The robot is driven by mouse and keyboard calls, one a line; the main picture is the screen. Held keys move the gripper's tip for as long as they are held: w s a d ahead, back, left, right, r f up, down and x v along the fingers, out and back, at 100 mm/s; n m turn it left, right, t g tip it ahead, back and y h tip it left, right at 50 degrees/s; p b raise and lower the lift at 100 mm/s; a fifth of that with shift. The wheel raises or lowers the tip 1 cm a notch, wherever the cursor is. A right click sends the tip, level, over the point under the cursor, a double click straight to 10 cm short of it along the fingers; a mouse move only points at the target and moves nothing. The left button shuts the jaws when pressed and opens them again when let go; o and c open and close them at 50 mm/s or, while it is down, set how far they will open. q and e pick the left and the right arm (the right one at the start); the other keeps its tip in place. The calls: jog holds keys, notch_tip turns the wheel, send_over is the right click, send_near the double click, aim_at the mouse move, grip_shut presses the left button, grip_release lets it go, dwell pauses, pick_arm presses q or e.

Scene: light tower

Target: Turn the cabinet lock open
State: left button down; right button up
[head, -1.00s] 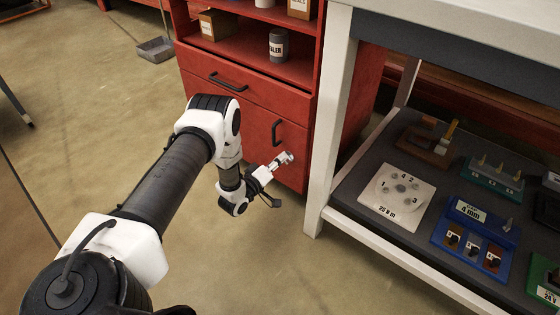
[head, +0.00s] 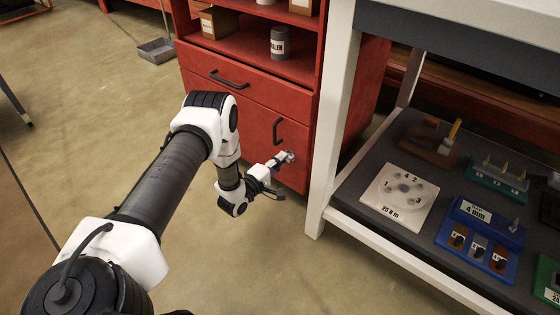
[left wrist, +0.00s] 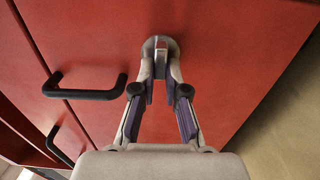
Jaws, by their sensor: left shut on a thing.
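The red cabinet (head: 255,112) stands ahead, with a drawer above a lower door. The lock (left wrist: 160,44) is a round metal piece with a raised tab on the red door, near the top middle of the left wrist view. My left gripper (left wrist: 160,68) is shut on the lock's tab, one finger on each side. In the head view my left gripper (head: 283,160) reaches the lower right part of the door. There the lock is mostly hidden by the gripper. My right gripper is not in view.
A black door handle (left wrist: 85,92) sits close to the left of my left gripper. A white-framed workbench (head: 330,130) stands right of the cabinet. Its shelf bears a numbered plate (head: 397,197) and a blue tray (head: 475,243). Open floor lies in front.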

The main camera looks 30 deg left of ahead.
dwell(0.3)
pick_arm(q)
jog(key=c, duration=1.2)
grip_release()
jog(key=s+a, duration=0.1)
jog(key=s, duration=1.1)
jog(key=shift+r, duration=0.1)
